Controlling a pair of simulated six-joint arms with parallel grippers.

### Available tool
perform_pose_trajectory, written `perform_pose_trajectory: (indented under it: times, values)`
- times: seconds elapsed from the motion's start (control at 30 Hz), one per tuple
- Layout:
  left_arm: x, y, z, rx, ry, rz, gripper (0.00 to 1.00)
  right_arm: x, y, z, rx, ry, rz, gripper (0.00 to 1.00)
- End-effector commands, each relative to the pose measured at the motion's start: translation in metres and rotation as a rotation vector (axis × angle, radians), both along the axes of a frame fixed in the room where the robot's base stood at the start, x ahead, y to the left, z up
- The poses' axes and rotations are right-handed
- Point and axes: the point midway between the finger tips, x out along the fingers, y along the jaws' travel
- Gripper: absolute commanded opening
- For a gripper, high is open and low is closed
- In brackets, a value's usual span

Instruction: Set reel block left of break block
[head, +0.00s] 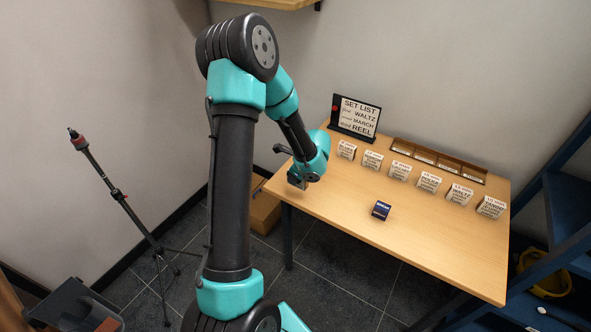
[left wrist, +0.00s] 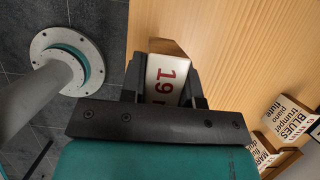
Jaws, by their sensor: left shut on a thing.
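My left gripper (head: 298,182) is over the table's left edge in the head view. In the left wrist view my left gripper (left wrist: 170,92) is shut on a white-faced block (left wrist: 168,78) with a red "19". The rest of its lettering is hidden, so I cannot tell whether it is the reel block. A small dark blue block (head: 381,210) lies alone mid-table, right of the gripper; its lettering is too small to read, and it may be the break block. My right gripper is not in view.
A set list board (head: 357,118) reads WALTZ, MARCH, REEL. Several white lettered blocks (head: 400,171) stand in a row across the table (head: 345,222), before a wooden tray (head: 438,160). A BLUES block (left wrist: 288,120) shows in the wrist view. The table front is clear.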

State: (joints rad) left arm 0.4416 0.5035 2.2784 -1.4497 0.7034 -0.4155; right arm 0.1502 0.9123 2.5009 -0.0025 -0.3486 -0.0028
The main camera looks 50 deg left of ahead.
Motion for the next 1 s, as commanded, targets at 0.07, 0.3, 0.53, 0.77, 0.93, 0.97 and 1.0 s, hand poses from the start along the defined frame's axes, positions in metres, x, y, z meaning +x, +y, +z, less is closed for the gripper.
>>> perform_pose_trajectory:
  times: [0.07, 0.3, 0.53, 0.77, 0.93, 0.97, 1.0]
  values:
    - [0.012, 0.013, -0.002, 0.001, -0.001, 0.003, 0.05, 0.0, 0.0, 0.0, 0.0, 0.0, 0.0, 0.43]
    - [0.041, 0.047, -0.006, 0.001, -0.001, 0.001, 0.05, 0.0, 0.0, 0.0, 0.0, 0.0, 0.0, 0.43]
    - [0.048, 0.055, -0.007, 0.0, 0.0, -0.001, 0.05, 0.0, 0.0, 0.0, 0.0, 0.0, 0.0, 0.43]
    - [0.048, 0.055, -0.007, 0.0, 0.0, 0.0, 0.05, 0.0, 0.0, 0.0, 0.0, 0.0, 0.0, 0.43]
    - [0.053, 0.061, -0.018, -0.001, 0.005, -0.001, 0.05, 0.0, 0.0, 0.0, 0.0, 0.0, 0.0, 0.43]
    - [0.052, 0.061, -0.023, -0.001, 0.004, 0.0, 0.05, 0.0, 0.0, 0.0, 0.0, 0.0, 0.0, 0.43]
    - [0.053, 0.061, -0.029, -0.001, 0.004, -0.002, 0.05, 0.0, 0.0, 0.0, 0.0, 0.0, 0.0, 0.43]
